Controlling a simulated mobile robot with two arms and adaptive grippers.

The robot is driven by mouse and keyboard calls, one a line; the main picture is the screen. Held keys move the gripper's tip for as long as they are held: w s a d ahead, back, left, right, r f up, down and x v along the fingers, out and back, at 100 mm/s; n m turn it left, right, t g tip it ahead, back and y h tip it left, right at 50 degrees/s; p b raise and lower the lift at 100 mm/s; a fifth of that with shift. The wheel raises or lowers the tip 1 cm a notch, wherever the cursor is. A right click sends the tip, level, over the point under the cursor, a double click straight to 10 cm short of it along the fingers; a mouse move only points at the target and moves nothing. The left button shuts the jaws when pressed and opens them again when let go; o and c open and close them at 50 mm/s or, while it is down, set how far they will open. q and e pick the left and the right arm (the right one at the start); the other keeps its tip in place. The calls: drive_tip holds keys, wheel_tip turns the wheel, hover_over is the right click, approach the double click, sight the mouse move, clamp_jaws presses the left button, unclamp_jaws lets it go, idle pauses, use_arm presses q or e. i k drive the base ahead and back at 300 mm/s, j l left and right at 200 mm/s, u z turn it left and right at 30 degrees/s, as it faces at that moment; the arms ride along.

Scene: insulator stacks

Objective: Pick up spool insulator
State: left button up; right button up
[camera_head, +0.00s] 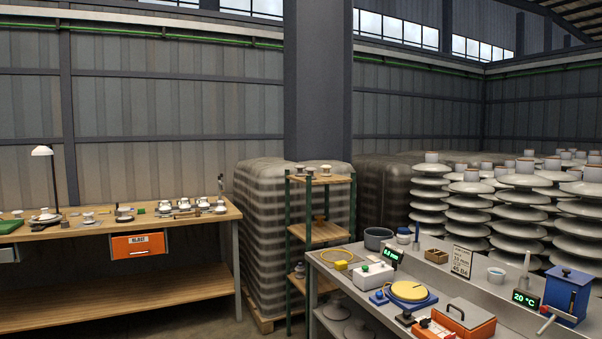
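Small pale spool-shaped pieces stand along the wooden bench (150,226) at the left. One spool-shaped piece (88,218) stands near the middle of the bench, and another (165,207) is further right, with several more close by. A few similar small pieces (326,170) sit on top of the narrow shelf rack (322,180). They are too small for me to tell for certain which are spool insulators. Neither of my grippers shows in the head view.
A grey workbench (462,270) at the right carries a yellow round plate (409,291), an orange box (464,320) and a blue device (567,293). Wrapped pallets (262,230) and tall disc insulator stacks (520,225) stand behind. An orange reject drawer (138,245) hangs under the wooden bench.

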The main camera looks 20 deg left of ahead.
sight(300, 174)
drive_tip(key=i+j+u, duration=0.35)
drive_tip(key=i, duration=0.2)
drive_tip(key=i+j+u, duration=0.35)
drive_tip(key=i, duration=0.2)
drive_tip(key=i+u, duration=0.4)
drive_tip(key=i, duration=0.2)
drive_tip(key=i+z, duration=0.25)
drive_tip(key=i, duration=0.2)
drive_tip(key=i+j+z, duration=0.25)
drive_tip(key=i, duration=0.2)
drive_tip(key=i+j+z, duration=0.2)
drive_tip(key=i, duration=0.2)
